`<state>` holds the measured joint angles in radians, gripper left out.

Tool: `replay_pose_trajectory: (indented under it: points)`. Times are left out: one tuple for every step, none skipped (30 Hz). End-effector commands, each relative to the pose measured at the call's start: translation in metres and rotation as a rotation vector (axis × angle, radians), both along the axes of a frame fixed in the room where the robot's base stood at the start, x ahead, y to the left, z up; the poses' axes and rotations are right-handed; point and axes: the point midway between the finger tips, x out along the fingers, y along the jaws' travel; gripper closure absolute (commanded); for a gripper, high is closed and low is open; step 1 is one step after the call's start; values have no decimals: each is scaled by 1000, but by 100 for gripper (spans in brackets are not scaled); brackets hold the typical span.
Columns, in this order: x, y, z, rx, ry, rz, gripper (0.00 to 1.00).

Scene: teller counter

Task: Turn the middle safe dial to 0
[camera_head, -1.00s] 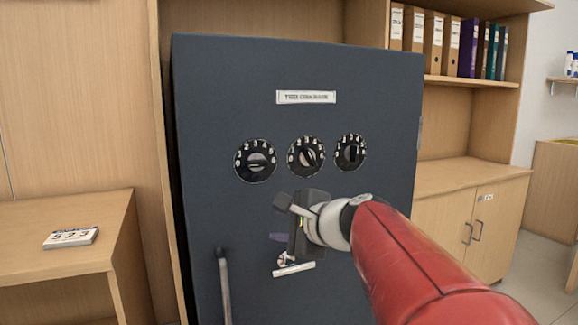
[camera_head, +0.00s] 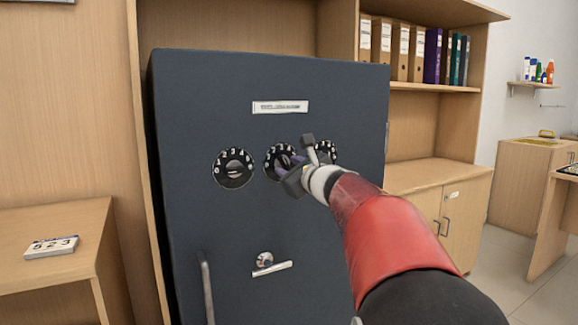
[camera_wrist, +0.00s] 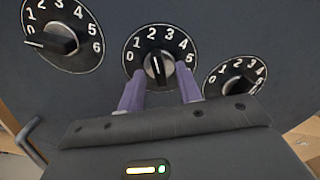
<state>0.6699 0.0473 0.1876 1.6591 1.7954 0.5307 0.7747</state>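The dark safe (camera_head: 200,90) fills the middle of the head view, with three black dials in a row. The middle dial (camera_wrist: 158,60) has white numbers and a grey knob with a black grip; the grip stands nearly upright in the wrist view. In the head view the middle dial (camera_head: 273,155) is partly covered by my gripper. My gripper (camera_wrist: 160,92) is open, with its two purple fingers below and on either side of the middle knob. I cannot tell whether the fingers touch it. The left dial (camera_head: 233,168) and right dial (camera_head: 326,150) are beside it.
A card reading 523 (camera_head: 51,247) lies on the left desk. Binders and a cabinet (camera_head: 440,205) stand to the right.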

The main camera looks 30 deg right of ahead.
Motion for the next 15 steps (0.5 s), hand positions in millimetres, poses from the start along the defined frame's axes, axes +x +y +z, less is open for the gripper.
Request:
replay_pose_trajectory:
  points:
    - [2,0,0,1,0,0,65]
    - [3,0,0,0,0,0,65]
    - [3,0,0,0,0,0,65]
    - [3,0,0,0,0,0,65]
    - [3,0,0,0,0,0,65]
    - [3,0,0,0,0,0,65]
    - [3,0,0,0,0,0,65]
    - [3,0,0,0,0,0,65]
    - [3,0,0,0,0,0,68]
    - [3,0,0,0,0,0,72]
    - [3,0,0,0,0,0,76]
    - [3,0,0,0,0,0,81]
    - [3,0,0,0,0,0,85]
    - [3,0,0,0,0,0,89]
    - [3,0,0,0,1,1,94]
